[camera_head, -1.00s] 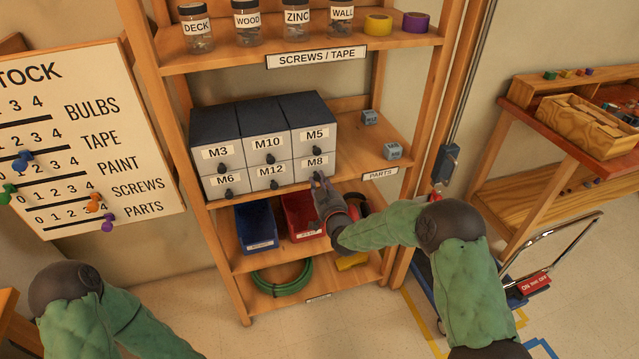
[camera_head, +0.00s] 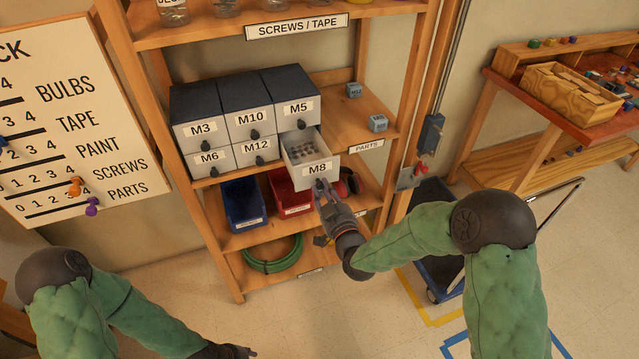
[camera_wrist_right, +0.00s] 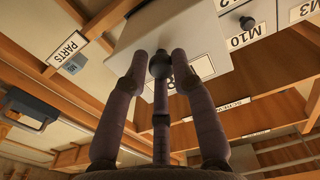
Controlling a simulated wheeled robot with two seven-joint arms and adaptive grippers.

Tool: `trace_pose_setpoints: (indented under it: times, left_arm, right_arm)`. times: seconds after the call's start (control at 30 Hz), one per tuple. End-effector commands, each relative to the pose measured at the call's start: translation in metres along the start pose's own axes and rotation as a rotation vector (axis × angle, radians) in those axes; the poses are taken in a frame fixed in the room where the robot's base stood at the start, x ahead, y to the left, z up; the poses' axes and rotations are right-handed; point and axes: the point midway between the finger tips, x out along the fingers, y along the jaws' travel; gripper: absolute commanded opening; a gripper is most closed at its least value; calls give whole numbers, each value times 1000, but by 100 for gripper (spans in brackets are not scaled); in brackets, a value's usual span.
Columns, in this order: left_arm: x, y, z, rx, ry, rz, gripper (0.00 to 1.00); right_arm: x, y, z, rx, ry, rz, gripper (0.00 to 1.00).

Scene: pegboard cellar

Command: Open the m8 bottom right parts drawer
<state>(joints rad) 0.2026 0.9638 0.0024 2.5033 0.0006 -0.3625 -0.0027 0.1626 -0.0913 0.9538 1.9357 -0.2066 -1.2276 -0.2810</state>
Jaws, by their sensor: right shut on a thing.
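The M8 drawer (camera_head: 316,172), at the bottom right of the small parts cabinet (camera_head: 245,95), is pulled partway out. Small metal parts show inside it. My right gripper (camera_head: 321,188) is shut on the dark knob at its front. In the right wrist view, the fingers close around the knob (camera_wrist_right: 160,63), with the drawer front (camera_wrist_right: 200,68) behind and its label partly hidden. The M3, M10, M5, M6 and M12 drawers are shut. My left gripper (camera_head: 232,351) is only partly in view at the bottom edge, far from the cabinet.
A blue bin (camera_head: 244,204) and a red bin (camera_head: 290,193) stand on the shelf below. A coiled green hose (camera_head: 272,262) lies on the lowest shelf. Two blue-grey cubes sit right of the cabinet. A wooden post (camera_head: 405,120) bounds the shelf at right.

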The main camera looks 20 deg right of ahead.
Motion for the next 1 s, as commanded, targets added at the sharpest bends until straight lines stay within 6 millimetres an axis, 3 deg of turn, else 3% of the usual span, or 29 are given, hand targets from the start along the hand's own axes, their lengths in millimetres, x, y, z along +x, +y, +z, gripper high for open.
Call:
trace_pose_setpoints:
  times: [0.03,0.37,0.4,0.47,0.8,1.0]
  left_arm:
    - [0,0,0,0,0,0,40]
    - [0,0,0,0,0,0,40]
    - [0,0,0,0,0,0,40]
    - [0,0,0,0,0,0,40]
    - [0,0,0,0,0,0,40]
    - [0,0,0,0,0,0,40]
  right_arm:
    - [-4,-3,8,2,-19,-7,0]
    - [-6,-4,9,3,-22,-8,0]
    - [-6,-4,9,3,-22,-9,34]
    - [-6,-4,9,3,-22,-8,48]
    - [-6,-2,4,1,-10,-3,48]
    - [-31,-1,3,1,-10,-3,48]
